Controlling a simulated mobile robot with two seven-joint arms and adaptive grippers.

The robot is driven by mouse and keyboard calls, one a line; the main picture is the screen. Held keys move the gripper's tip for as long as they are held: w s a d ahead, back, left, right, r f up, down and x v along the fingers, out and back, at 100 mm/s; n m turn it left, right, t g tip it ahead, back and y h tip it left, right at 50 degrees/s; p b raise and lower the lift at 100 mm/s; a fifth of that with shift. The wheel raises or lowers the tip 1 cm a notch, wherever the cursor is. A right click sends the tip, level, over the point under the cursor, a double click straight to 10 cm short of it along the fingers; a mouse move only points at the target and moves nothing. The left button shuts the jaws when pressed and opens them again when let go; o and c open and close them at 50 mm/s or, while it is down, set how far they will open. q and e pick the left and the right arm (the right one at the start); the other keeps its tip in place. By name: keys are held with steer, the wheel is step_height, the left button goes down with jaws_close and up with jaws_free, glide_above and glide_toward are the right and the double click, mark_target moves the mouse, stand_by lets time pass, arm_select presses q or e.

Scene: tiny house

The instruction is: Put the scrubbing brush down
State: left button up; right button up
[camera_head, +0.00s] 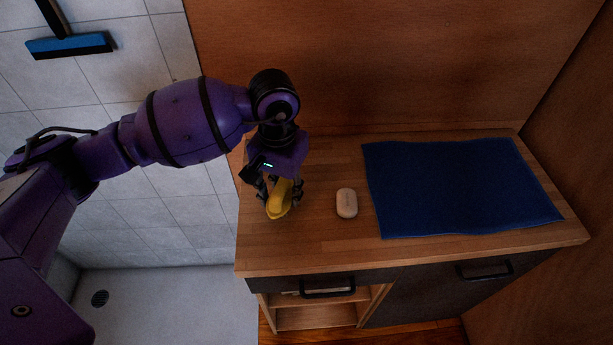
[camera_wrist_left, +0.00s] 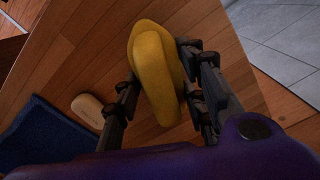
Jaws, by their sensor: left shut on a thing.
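The scrubbing brush (camera_head: 277,205) is yellow and sits between the fingers of my left gripper (camera_head: 280,188), at the left end of the wooden counter. In the left wrist view the brush (camera_wrist_left: 155,75) is long and rounded, and the left gripper (camera_wrist_left: 160,95) is shut on it, with dark fingers on both sides. The brush is low over the counter top; I cannot tell whether it touches the wood. Its underside is hidden. My right gripper is in neither view.
The wooden counter (camera_head: 320,245) also holds a pale soap bar (camera_head: 346,203) right of the brush and a blue mat (camera_head: 455,190) farther right. Bare wood lies around the soap. The counter's left edge is close to the gripper. A blue squeegee (camera_head: 70,45) is by the tiled wall.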

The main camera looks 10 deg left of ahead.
arm_select(q)
steer(key=shift+f, duration=0.85)
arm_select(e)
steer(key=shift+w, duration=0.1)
arm_select(q)
steer(key=shift+s, duration=0.1)
steer(key=shift+f, duration=0.1)
steer(key=o, duration=0.9)
steer(key=shift+f, duration=0.15)
steer(key=o, duration=0.4)
steer(key=shift+o, duration=0.2)
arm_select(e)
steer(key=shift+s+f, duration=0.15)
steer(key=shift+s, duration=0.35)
